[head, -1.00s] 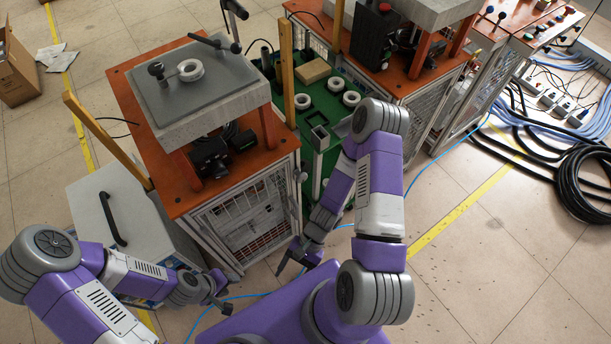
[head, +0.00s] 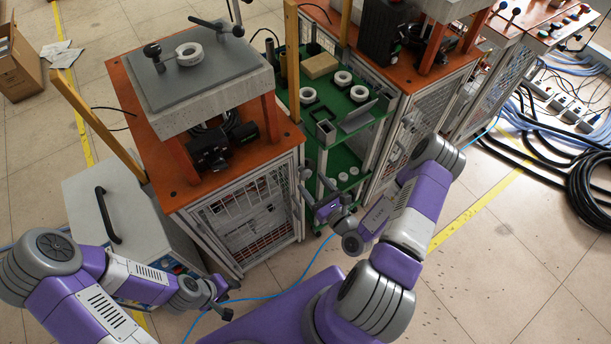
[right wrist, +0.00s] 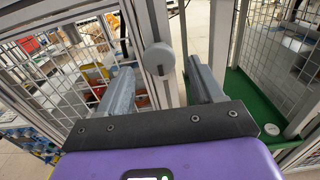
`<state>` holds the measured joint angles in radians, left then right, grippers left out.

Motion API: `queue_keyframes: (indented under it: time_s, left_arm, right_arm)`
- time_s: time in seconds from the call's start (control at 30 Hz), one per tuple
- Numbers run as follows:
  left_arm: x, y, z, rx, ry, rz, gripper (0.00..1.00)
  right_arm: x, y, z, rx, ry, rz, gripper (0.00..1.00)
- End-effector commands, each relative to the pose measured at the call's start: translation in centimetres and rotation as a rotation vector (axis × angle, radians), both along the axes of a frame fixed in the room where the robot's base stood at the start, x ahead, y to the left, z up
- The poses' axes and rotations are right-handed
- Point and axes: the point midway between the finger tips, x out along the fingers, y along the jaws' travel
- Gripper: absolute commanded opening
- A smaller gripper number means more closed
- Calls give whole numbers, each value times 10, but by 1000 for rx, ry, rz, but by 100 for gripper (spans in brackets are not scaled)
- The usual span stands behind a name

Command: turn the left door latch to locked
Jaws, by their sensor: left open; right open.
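The left door latch is a grey rounded knob (right wrist: 160,58) on the aluminium door frame in the right wrist view. In the head view the latch (head: 305,173) is a small grey piece at the right front edge of the left cabinet. My right gripper (head: 315,191) is close to it, open; in the wrist view its two fingers (right wrist: 158,66) stand either side of the knob, with gaps and no visible contact. I cannot tell how deep the knob sits between them. My left gripper (head: 225,297) is open and empty, low in front of the cabinet.
The left cabinet (head: 240,215) has mesh doors and an orange top. A green shelf rack (head: 345,150) with white rings stands to its right, beside a second mesh cabinet (head: 403,140). A grey box (head: 140,215) stands left. A blue cable (head: 290,283) crosses the floor.

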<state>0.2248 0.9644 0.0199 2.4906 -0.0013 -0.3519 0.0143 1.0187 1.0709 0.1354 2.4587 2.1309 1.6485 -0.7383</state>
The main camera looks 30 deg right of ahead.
Motion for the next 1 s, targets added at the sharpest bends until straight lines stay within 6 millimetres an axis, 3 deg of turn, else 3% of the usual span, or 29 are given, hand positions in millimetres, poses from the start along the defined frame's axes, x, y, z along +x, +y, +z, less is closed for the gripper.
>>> queue_keyframes:
  time_s: [0.1, 0.3, 0.63, 1.0]
  left_arm:
    - [0, 0, -6, 0, 0, 0, 43]
    - [0, 0, -11, 0, 0, 0, 43]
    - [0, 0, -11, 0, 0, 0, 43]
    - [0, 0, -11, 0, 0, 0, 43]
  right_arm:
    - [21, 2, -1, -2, -4, 3, 66]
    - [42, 4, -1, 0, -1, 4, 66]
    - [47, 4, 0, 1, 0, 3, 66]
    - [46, 4, 0, 1, 0, 4, 14]
